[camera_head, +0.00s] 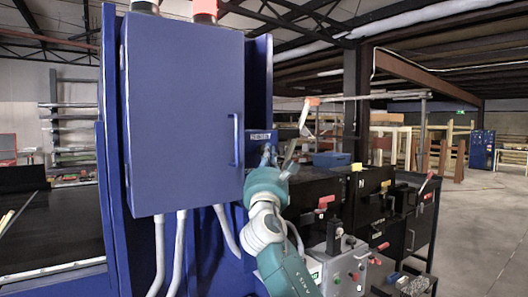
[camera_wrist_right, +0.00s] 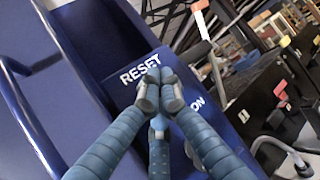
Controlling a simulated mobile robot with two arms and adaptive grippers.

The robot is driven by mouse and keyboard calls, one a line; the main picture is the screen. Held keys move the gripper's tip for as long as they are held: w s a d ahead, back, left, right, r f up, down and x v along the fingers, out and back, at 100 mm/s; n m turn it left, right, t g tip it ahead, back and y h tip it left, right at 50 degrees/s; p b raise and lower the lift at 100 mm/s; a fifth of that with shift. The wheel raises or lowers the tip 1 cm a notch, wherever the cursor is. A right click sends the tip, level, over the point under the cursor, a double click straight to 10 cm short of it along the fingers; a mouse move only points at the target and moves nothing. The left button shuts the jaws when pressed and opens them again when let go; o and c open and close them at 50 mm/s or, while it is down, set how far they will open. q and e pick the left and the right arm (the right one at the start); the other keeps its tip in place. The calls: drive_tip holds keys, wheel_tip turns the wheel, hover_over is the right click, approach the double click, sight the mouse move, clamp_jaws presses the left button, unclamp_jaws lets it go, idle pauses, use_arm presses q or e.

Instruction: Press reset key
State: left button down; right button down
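The white RESET label (camera_wrist_right: 140,69) is on a blue panel (camera_wrist_right: 110,45) in the right wrist view. My right gripper (camera_wrist_right: 159,88) is in front of this panel, its fingertips together just below the label, with nothing seen between them. The reset key itself is not visible; the fingertips cover the area under the label. I cannot tell whether they touch the panel. In the head view my right gripper (camera_head: 268,155) reaches up beside the small blue panel (camera_head: 258,137) at the right side of the blue cabinet. My left gripper is not in view.
A large blue cabinet (camera_head: 185,115) with a handle (camera_head: 237,142) stands close on the left, with grey conduits (camera_head: 181,250) below. Another label, partly covered and ending in "ON" (camera_wrist_right: 197,103), is to the right. Black machine boxes (camera_head: 365,190) with red levers stand right of my arm.

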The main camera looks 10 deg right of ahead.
drive_tip(key=shift+w+a, duration=0.2)
drive_tip(key=shift+w, duration=0.2)
idle(0.5)
drive_tip(key=shift+s+d+p, duration=0.35)
drive_tip(key=shift+s+p, duration=0.15)
drive_tip(key=shift+s, duration=0.3)
drive_tip(key=s+p, duration=0.1)
drive_tip(key=s+d+p, duration=0.1)
drive_tip(key=s, duration=0.1)
drive_tip(key=s+p, duration=0.1)
drive_tip(key=shift+s+d, duration=0.3)
drive_tip(key=shift+s, duration=0.05)
